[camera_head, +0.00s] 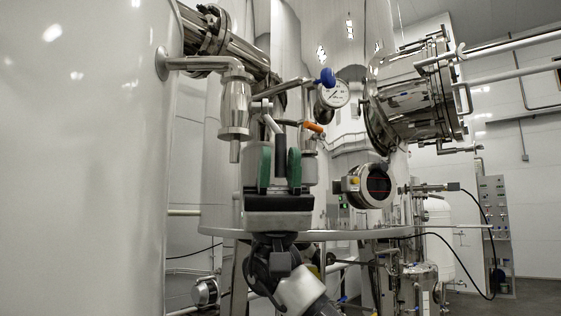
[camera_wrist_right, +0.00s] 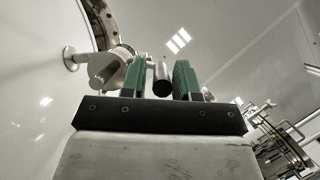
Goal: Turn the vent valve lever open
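A lever with a pale metal arm and a dark grip (camera_head: 280,150) hangs beside the valve piping at the middle of the head view; I take it for the vent valve lever. My right gripper (camera_head: 280,166) comes up from below, its two green fingers standing either side of the dark grip. The fingers are open, with a gap visible on each side in the head view. My left gripper is not in view.
A blue-handled valve (camera_head: 327,77), a pressure gauge (camera_head: 336,94) and an orange handle (camera_head: 314,127) are close above right. A steel relief fitting (camera_head: 235,108) hangs left. A round instrument (camera_head: 368,186) is right of my gripper. A large white tank (camera_head: 85,170) fills the left.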

